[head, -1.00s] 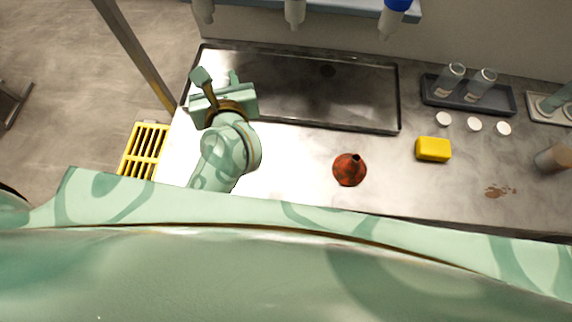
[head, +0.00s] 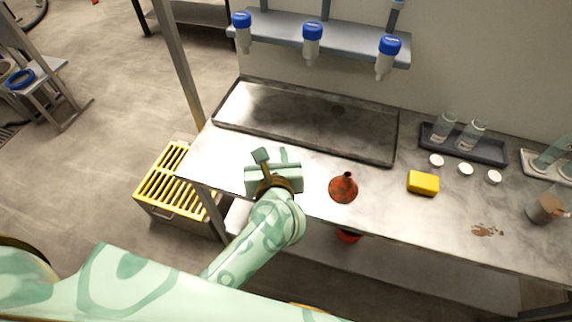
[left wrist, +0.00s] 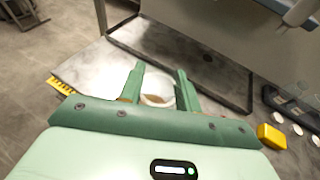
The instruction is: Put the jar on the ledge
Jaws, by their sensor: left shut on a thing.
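My left gripper (head: 274,157) is over the front left part of the steel bench, in front of the black-rimmed tray. In the left wrist view its fingers (left wrist: 160,84) are shut on a jar (left wrist: 158,101), seen as a pale round rim with brown inside. The jar's lower part is hidden by the gripper, and I cannot make the jar out in the head view. A grey wall ledge (head: 285,34) runs above the back of the bench, with several blue-capped bottles hanging along it. My right gripper is not in view.
On the bench stand a rusty red funnel (head: 343,188), a yellow sponge (head: 423,183), white caps (head: 465,169), a dark rack (head: 490,153) with glass jars, and a brown-filled beaker (head: 545,208). The shallow tray (head: 300,128) is empty. A yellow-slatted crate (head: 168,187) and a post (head: 181,65) stand left.

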